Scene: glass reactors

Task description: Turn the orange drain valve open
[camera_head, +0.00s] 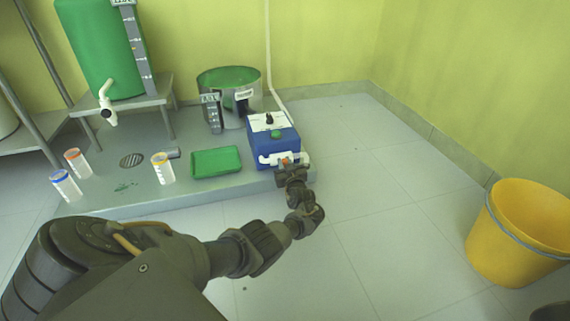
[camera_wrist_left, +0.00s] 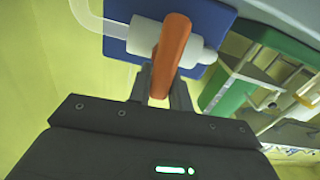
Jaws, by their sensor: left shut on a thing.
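The orange drain valve handle (camera_wrist_left: 170,52) sits on a white pipe fitting (camera_wrist_left: 148,36) in the left wrist view. The fitting is at the front of a blue box (camera_head: 279,143) on the low grey platform. My left gripper (camera_wrist_left: 161,92) is shut on the orange handle, with a finger on either side of it. In the head view my left gripper (camera_head: 288,168) covers most of the handle, and only a bit of orange shows above it. My right gripper is in neither view.
A green tray (camera_head: 216,161) lies left of the blue box. A steel pot (camera_head: 232,100) stands behind. Several cups, one yellow-banded (camera_head: 163,168), stand on the platform. A yellow bucket (camera_head: 520,232) is at the right. The floor between is clear.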

